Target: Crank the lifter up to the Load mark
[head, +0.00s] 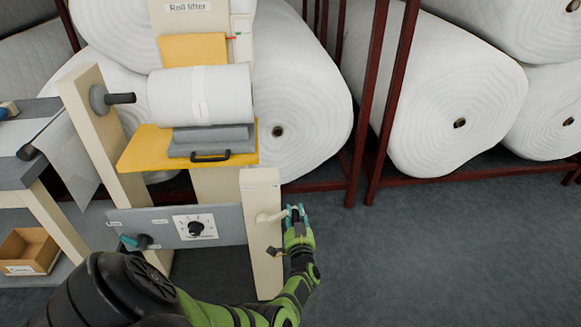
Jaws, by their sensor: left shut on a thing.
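The roll lifter carries a yellow platform (135,152) in front of a post labelled "Roll lifter" (187,7). A white wadding roll (222,97) with a pale band lies above grey pads (210,138) on the platform. A small white scale (243,45) with a red pointer (231,38) is on the post; its marks are too small to read. My left gripper (295,213) is at the outer side of the right beige upright (262,240), shut on the end of a pale crank handle (270,216). The fingers partly hide the handle.
A left upright (90,120) bears a dark knob with a handle (118,98). Large rolls (440,95) fill red racks (392,90) behind. Floor at right is clear.

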